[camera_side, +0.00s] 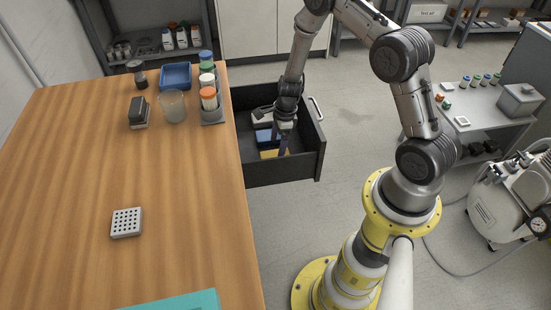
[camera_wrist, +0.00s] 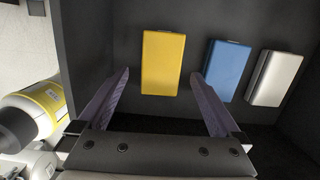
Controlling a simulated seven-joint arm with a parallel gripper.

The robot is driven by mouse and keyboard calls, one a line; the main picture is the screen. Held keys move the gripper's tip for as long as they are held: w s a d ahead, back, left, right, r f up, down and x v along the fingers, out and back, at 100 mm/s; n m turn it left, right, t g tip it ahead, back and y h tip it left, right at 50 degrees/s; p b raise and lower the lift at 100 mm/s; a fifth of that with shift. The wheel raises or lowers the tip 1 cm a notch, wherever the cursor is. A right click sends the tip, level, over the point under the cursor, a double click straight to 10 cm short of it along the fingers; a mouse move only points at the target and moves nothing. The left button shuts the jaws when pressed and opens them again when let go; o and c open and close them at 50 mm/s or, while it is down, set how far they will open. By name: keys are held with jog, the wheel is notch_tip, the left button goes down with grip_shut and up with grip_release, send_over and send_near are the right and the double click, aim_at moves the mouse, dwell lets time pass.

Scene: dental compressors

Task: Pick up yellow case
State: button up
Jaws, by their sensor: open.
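The yellow case (camera_wrist: 163,63) lies flat on the floor of the open dark drawer. In the side view only part of the yellow case (camera_side: 270,154) shows at the near end of the drawer, partly hidden by my gripper (camera_side: 283,143). In the wrist view my gripper (camera_wrist: 161,92) is open and empty, with one finger on each side of the case's lower end in the picture. The fingers do not touch the case. How far above it they are, I cannot tell.
A blue case (camera_wrist: 228,70) and a white case (camera_wrist: 274,78) lie to the right of the yellow one in the wrist view. The drawer walls (camera_side: 319,150) stand close around. The wooden table (camera_side: 180,240) borders the drawer on the left.

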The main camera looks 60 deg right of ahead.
aim_at(275, 155)
jog(key=shift+w+f, duration=0.15)
jog(key=shift+f, duration=1.05)
jog(key=shift+w+f, duration=0.1)
jog(key=shift+f, duration=1.05)
jog(key=c, duration=1.3)
jog(key=shift+r, duration=0.15)
